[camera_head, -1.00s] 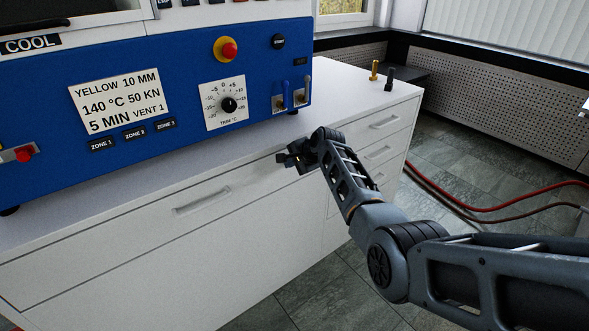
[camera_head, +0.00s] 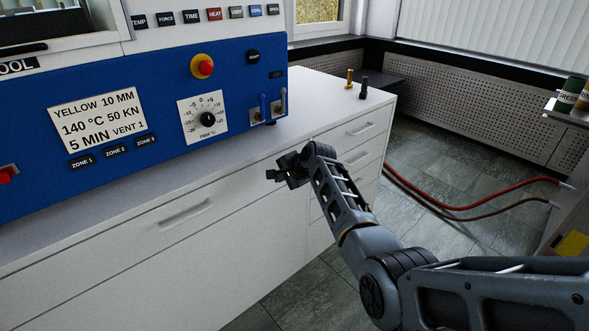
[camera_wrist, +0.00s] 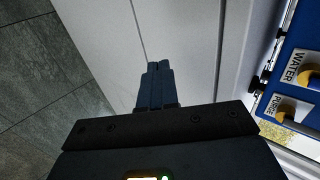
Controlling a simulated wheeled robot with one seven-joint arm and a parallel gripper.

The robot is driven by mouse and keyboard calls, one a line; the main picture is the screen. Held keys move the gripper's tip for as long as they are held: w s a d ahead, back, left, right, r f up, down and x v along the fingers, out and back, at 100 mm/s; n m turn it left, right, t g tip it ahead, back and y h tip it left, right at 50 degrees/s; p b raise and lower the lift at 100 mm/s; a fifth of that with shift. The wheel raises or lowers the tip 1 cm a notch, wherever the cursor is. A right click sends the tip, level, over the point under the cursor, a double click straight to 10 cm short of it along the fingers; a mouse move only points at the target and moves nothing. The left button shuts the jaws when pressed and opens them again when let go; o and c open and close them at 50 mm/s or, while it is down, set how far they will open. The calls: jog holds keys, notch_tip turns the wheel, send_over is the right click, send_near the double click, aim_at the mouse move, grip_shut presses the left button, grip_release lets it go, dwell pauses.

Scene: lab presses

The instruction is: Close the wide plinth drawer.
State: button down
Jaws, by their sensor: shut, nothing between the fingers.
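The wide plinth drawer is the white front with a long recessed handle (camera_head: 187,213) in the cabinet below the blue press panel. Its front (camera_head: 110,240) looks nearly flush with the cabinet; I cannot tell whether a small gap is left. My gripper (camera_head: 283,176) is at the right end of this front, just below the worktop edge. In the wrist view, its dark fingers (camera_wrist: 157,82) are together and empty, over white cabinet surfaces with a thin seam beyond the tips. I cannot tell whether they touch the front.
Narrower drawers (camera_head: 360,129) are to the right of my gripper. The blue press panel (camera_head: 165,125) with its knob and valve levers stands above on the worktop. Red and brown hoses (camera_head: 470,205) cross the grey floor at right. A shelf with cans (camera_head: 570,105) is at the right edge.

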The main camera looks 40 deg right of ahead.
jog(key=p+v, duration=0.1)
jog(key=v, duration=0.7)
jog(key=shift+f, duration=0.1)
jog(key=s+a+f+n+t+h, duration=0.1)
jog(key=s+a+f+n, duration=0.3)
jog(key=s, duration=0.6)
jog(key=s+a+f+n+p, duration=0.1)
jog(key=s+a+f+n, duration=0.15)
jog(key=s+a, duration=0.45)
jog(key=s+a+f+n+t+h, duration=0.1)
jog(key=s+a+f+n, duration=0.2)
jog(key=s, duration=0.9)
jog(key=s+a+r+n+t, duration=0.1)
jog(key=s+a+r+n, duration=0.1)
jog(key=s+r, duration=0.5)
jog(key=s+a+r+n+t+y, duration=0.1)
jog(key=s+a+r+n, duration=0.2)
jog(key=s+a+r, duration=0.2)
jog(key=s+a+r+n+t+y+p, duration=0.1)
jog(key=s+a+r+n, duration=0.2)
jog(key=s+r, duration=0.5)
jog(key=v, duration=0.4)
jog(key=shift+a+f, duration=0.2)
jog(key=shift+s+n, duration=0.1)
jog(key=shift+n, duration=0.15)
